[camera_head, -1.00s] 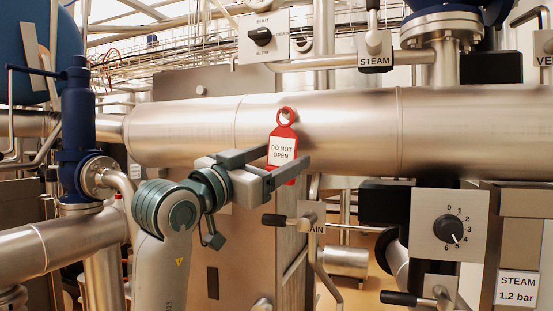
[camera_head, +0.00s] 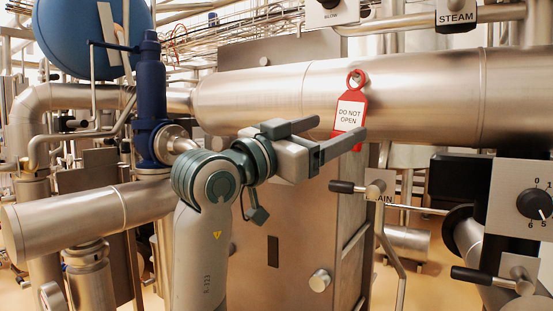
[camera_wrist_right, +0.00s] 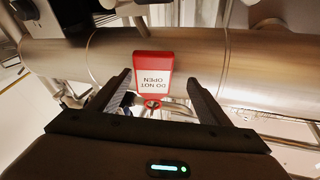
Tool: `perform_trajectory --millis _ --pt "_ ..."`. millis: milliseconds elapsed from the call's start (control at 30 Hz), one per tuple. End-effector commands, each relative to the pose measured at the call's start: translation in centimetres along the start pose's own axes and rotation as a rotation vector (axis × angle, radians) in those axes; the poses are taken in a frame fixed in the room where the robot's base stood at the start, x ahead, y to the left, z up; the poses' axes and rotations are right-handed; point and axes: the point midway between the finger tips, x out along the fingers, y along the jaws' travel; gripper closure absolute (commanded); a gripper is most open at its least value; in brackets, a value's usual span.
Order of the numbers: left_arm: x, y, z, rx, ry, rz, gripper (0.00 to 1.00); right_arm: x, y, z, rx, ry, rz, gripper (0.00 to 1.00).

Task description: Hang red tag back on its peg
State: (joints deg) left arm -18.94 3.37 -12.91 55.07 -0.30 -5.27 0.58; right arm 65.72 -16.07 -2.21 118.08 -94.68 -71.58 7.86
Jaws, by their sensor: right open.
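The red tag (camera_head: 351,112), with a white "DO NOT OPEN" label, hangs upright against the large steel pipe. Its ring (camera_head: 357,79) is at a small peg on the pipe; the peg is mostly hidden. My right gripper (camera_head: 339,128) is open at the tag's lower end, its two fingers apart and nothing clamped between them. In the right wrist view the tag (camera_wrist_right: 154,72) appears upside down between and beyond the open fingertips (camera_wrist_right: 160,78), with a gap on each side. My left gripper is not in view.
The steel pipe (camera_head: 420,95) runs across behind the tag. A black-handled lever (camera_head: 350,187) sticks out below the gripper. A dial panel (camera_head: 530,200) is at the right, and a blue valve body (camera_head: 150,110) stands left of my arm.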

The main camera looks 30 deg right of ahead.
Motion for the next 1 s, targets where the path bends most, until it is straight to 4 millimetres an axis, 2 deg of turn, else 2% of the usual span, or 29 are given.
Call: perform_trajectory --millis 200,367,500,700,1000 --pt "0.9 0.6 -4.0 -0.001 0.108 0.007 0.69 -3.9 0.1 0.3 0.0 -0.001 -0.002 0.29" --pt "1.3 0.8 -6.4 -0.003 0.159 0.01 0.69 -7.2 0.1 0.3 0.001 -0.001 -0.002 0.29" --pt "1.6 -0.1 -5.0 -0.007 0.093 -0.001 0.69 -9.6 0.1 0.2 0.001 0.0 0.0 0.29" --pt "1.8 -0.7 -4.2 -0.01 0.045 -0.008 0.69 -11.8 0.1 0.0 0.001 0.001 0.002 0.29" --pt "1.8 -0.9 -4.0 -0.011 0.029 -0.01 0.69 -12.4 0.2 -0.1 0.001 0.0 0.003 0.29"
